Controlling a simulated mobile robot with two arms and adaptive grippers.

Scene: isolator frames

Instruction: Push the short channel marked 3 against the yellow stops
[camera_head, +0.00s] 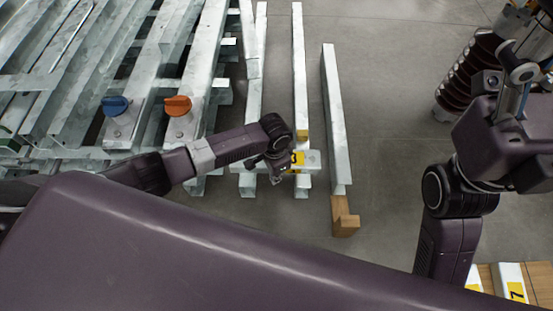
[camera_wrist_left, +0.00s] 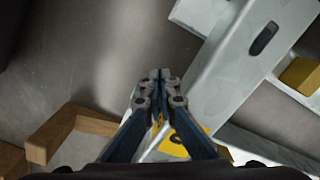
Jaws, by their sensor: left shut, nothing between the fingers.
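The short channel marked 3 (camera_head: 312,163) is a pale galvanised piece lying crosswise near the ends of the long rails, with a yellow label (camera_head: 297,158). A yellow stop (camera_head: 302,135) shows just behind it on a rail; a yellow block also shows at the right of the left wrist view (camera_wrist_left: 300,75). My left gripper (camera_head: 278,178) is shut and empty at the near side of the channel, partly covering it. In the left wrist view its closed tips (camera_wrist_left: 160,76) overlap the metal edge and hide part of the yellow label (camera_wrist_left: 180,143). Contact cannot be told. My right gripper (camera_head: 518,72) is unclear at the upper right.
A lone long rail (camera_head: 335,115) rests on a wooden block (camera_head: 345,217) to the right. A stack of galvanised frames with a blue knob (camera_head: 115,105) and an orange knob (camera_head: 178,105) fills the left. A ribbed brown insulator (camera_head: 465,75) stands at right. Floor between is clear.

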